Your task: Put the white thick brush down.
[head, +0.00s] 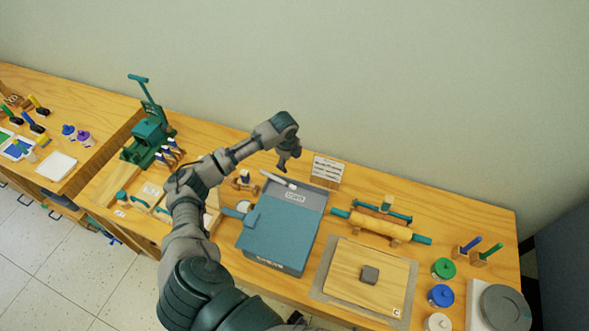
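A white stick-like thing (277,179), which looks like the white thick brush, shows at the back edge of a blue-grey box (265,236), near its label. It is tilted in the picture, its left end higher. My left gripper (283,168) points down right at the middle of this brush. Its fingers are small and dark, so I cannot tell whether they are shut on the brush or just above it. I cannot tell whether the brush touches the box. My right gripper is out of view.
A roller (380,227) and a wooden board with a grey block (370,274) lie to the right. Paint jars (441,295) stand farther right. A green press (149,135) stands at the left. The wall is close behind.

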